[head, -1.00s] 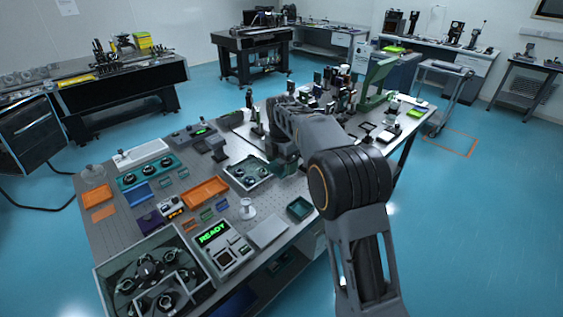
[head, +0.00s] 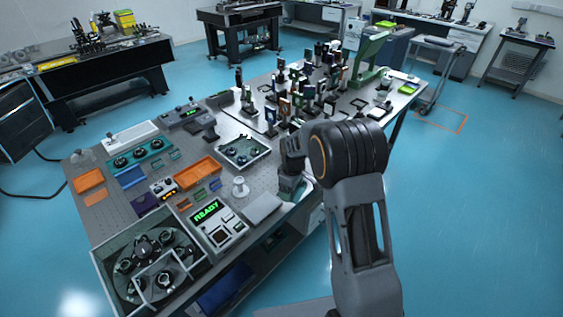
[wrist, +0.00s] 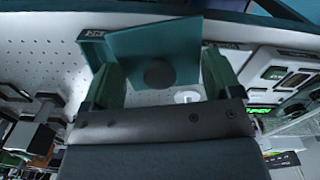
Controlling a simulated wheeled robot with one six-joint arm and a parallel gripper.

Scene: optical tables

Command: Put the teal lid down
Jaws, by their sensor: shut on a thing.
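My gripper (wrist: 158,75) is shut on the teal lid (wrist: 135,50), which shows between the two fingers in the wrist view. The lid is a flat teal square with a dark round patch near its middle and a small label near one corner. It looks tilted, and I cannot tell if it touches the table. In the head view my gripper (head: 291,186) is low near the table's right front edge, right of the white spool-shaped stand (head: 240,187). The lid is hidden there by my arm.
The perforated table top (head: 222,161) is crowded. A grey flat plate (head: 262,208) and the READY instrument (head: 213,221) lie left of my gripper. An orange tray (head: 198,172) and a box with round parts (head: 243,150) are farther back. Many optical mounts (head: 310,95) stand behind.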

